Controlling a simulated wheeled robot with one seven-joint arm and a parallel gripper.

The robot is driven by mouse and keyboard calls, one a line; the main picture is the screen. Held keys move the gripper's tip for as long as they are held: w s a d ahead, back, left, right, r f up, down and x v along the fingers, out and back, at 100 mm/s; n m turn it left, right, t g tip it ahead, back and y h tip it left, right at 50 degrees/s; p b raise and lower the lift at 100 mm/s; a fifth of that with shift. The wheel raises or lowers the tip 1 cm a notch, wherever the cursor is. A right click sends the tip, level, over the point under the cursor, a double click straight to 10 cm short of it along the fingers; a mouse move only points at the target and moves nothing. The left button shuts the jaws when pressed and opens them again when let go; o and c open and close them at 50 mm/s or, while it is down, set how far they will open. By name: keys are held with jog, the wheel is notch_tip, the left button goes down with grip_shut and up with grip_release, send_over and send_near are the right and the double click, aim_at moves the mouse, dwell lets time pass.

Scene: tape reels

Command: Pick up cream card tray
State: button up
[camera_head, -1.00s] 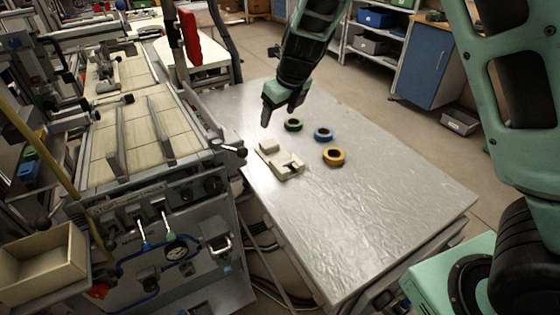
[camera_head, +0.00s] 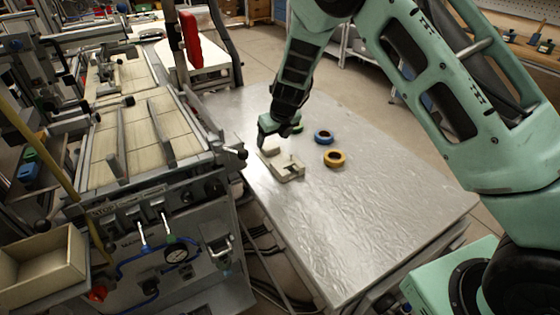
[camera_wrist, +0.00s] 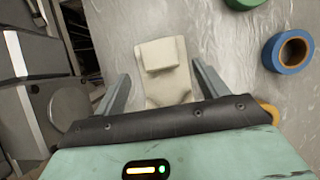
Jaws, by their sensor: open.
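The cream card tray (camera_head: 290,172) lies on the metal table, near its left edge, with a raised block at its far end. In the wrist view the tray (camera_wrist: 166,85) lies between my two fingers, its near part hidden by my gripper body. My gripper (camera_head: 265,143) is above the far end of the tray, pointing down. In the wrist view my gripper (camera_wrist: 160,82) is open, with one finger on each side of the tray and a gap on both sides. I cannot tell how high the fingertips are above the table.
A blue tape reel (camera_head: 324,137) and a yellow tape reel (camera_head: 335,158) lie right of the tray. A machine (camera_head: 150,160) stands along the table's left side. The table's near part (camera_head: 370,220) is clear.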

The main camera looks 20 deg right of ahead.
aim_at(270, 146)
jog(key=p+x, duration=0.1)
jog(key=x, duration=0.4)
jog(key=shift+w, duration=0.2)
jog(key=c, duration=1.2)
